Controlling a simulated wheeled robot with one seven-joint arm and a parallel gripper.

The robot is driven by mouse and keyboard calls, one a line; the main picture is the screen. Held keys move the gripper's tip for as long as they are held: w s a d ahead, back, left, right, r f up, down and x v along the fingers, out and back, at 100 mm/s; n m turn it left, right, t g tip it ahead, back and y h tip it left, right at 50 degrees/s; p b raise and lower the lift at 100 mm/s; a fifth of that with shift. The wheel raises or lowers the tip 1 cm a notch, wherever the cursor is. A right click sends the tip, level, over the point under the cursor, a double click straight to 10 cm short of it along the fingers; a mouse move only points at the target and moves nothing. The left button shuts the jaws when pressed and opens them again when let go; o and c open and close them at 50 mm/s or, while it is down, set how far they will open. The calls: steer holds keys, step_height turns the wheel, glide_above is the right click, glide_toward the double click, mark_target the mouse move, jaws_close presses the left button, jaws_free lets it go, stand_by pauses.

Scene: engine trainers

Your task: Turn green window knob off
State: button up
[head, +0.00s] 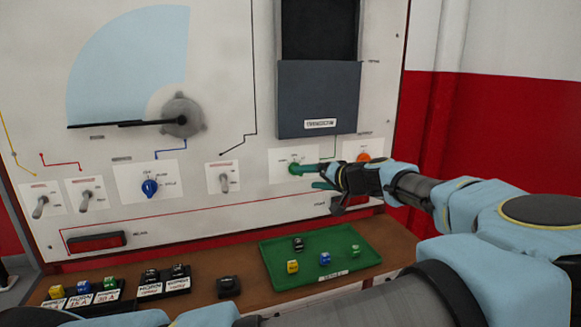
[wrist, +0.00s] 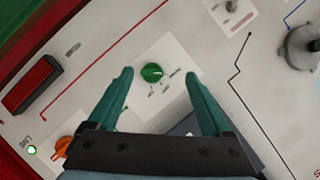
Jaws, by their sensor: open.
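The green window knob (head: 295,169) sits on a white label plate on the upright panel, below the grey window box (head: 318,98). In the wrist view the green knob (wrist: 152,72) is round with a pale pointer line, and small printed labels lie around one side of it. My gripper (head: 318,176) is at the panel just right of the knob in the head view. In the wrist view my gripper (wrist: 158,82) has its two teal fingers spread wide, one on each side of the knob, with gaps to it. Nothing is held.
A blue knob (head: 149,187) and a toggle switch (head: 224,183) are to the left. A green tray (head: 318,262) with small coloured parts lies on the wooden shelf (head: 240,300) below.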

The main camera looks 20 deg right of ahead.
steer(key=w+d+f+p, duration=0.1)
steer(key=w+p, duration=0.3)
steer(key=w, duration=0.4)
steer(key=shift+w+f+m+t+h, duration=0.3)
steer(key=shift+w+t, duration=0.1)
steer(key=shift+c, duration=0.2)
steer(key=shift+d, duration=0.1)
jaws_close()
